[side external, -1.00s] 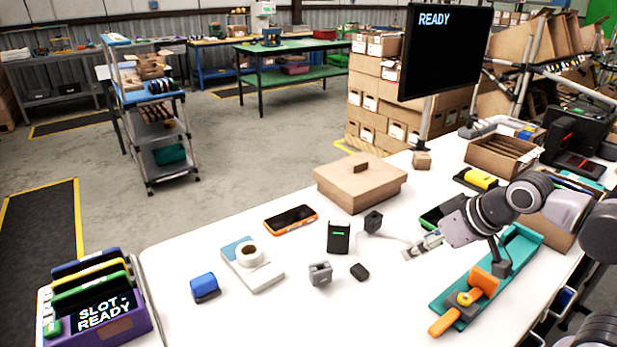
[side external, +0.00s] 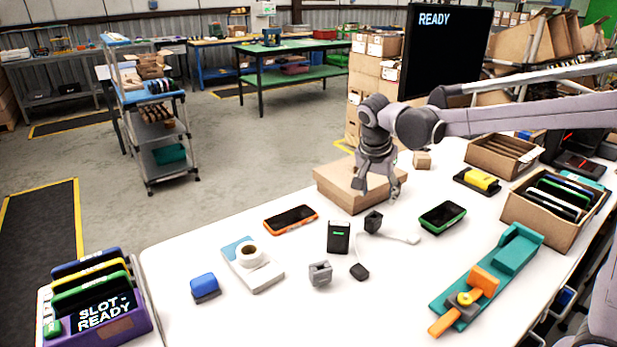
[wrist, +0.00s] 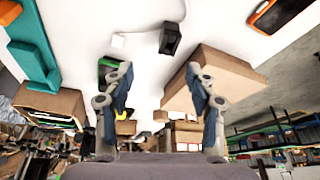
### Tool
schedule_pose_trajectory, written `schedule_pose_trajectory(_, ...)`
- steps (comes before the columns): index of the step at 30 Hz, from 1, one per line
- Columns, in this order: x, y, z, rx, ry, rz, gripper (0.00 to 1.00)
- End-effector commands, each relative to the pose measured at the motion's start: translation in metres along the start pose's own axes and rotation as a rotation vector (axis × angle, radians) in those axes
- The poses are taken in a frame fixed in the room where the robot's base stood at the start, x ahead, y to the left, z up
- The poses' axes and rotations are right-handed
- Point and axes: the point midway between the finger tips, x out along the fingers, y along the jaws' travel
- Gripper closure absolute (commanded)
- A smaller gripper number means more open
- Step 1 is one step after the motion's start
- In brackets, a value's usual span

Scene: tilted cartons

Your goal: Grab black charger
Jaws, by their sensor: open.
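A small black block (side external: 373,221), which looks like the black charger, stands on the white table near the middle, with a white cable running beside it to the right. It also shows in the wrist view as a black block (wrist: 170,38) beyond my fingertips. My gripper (side external: 378,193) is open and empty, pointing down just above and behind the block, in front of the lidded cardboard box. In the wrist view its two fingers (wrist: 159,76) are spread wide. A black box with a green light (side external: 338,237) stands to the left of the block.
The lidded cardboard box (side external: 345,182) is close behind my gripper. An orange-edged phone (side external: 290,219), a green-edged phone (side external: 442,217), a grey block (side external: 320,273) and a small black item (side external: 359,271) surround the block. A teal fixture (side external: 460,293) lies right.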

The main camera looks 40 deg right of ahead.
Motion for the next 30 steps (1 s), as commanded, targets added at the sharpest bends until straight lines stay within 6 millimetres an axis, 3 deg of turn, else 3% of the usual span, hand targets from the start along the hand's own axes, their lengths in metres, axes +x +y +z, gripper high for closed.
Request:
schedule_pose_trajectory(3, 0.013, -0.014, -0.005, 0.106, 0.018, 0.05, 0.43)
schedule_pose_trajectory(8, 0.022, -0.021, -0.008, 0.182, 0.034, 0.082, 0.43)
schedule_pose_trajectory(18, 0.065, -0.019, -0.009, 0.195, 0.037, 0.086, 0.43)
schedule_pose_trajectory(26, 0.082, -0.018, -0.009, 0.192, 0.036, 0.085, 0.43)
schedule_pose_trajectory(30, 0.101, -0.019, -0.005, 0.192, 0.036, 0.085, 0.43)
